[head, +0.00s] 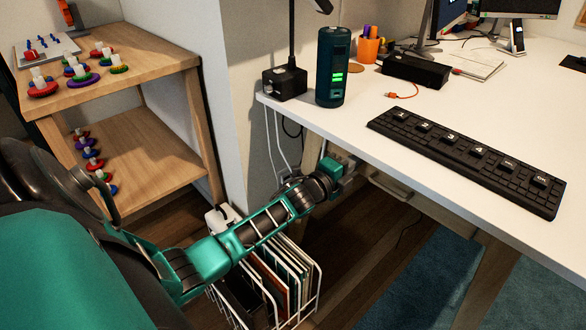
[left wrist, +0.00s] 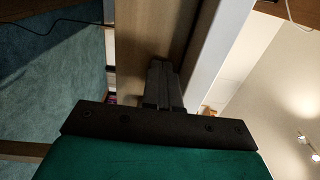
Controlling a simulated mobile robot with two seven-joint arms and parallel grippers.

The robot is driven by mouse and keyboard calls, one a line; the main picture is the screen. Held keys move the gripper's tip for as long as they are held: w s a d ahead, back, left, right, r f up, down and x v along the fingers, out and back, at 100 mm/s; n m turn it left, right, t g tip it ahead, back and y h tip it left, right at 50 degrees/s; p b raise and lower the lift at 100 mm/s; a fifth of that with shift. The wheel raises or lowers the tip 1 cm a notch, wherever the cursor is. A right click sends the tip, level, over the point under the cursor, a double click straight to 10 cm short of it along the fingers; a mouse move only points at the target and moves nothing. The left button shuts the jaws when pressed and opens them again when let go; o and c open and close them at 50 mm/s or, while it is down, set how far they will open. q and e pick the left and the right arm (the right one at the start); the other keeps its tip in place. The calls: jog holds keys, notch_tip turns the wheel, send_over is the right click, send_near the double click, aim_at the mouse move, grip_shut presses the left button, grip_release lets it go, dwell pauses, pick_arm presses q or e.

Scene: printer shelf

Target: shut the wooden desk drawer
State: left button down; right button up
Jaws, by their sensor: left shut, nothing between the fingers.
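The wooden desk drawer (head: 425,206) is under the front edge of the white desk (head: 350,125), partly hidden by the desktop in the head view. A pale handle (head: 390,186) shows on its front. My left gripper (head: 342,160) is just below the desk edge, at the left end of the drawer front. In the left wrist view its dark fingers (left wrist: 163,82) are together and empty, pointing at the wooden drawer front (left wrist: 150,35). They look very close to the wood; I cannot tell whether they touch. How far the drawer stands open is unclear. My right gripper is out of view.
A wire rack (head: 300,275) with folders stands on the floor under my left forearm. Cables hang beside the desk's left end. A keyboard (head: 465,160) and a green-lit cylinder (head: 333,65) stand on the desktop. A wooden shelf (head: 150,165) is at left.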

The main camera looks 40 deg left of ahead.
pick_arm(q)
jog(key=shift+w+r, duration=0.25)
jog(key=shift+w, duration=0.5)
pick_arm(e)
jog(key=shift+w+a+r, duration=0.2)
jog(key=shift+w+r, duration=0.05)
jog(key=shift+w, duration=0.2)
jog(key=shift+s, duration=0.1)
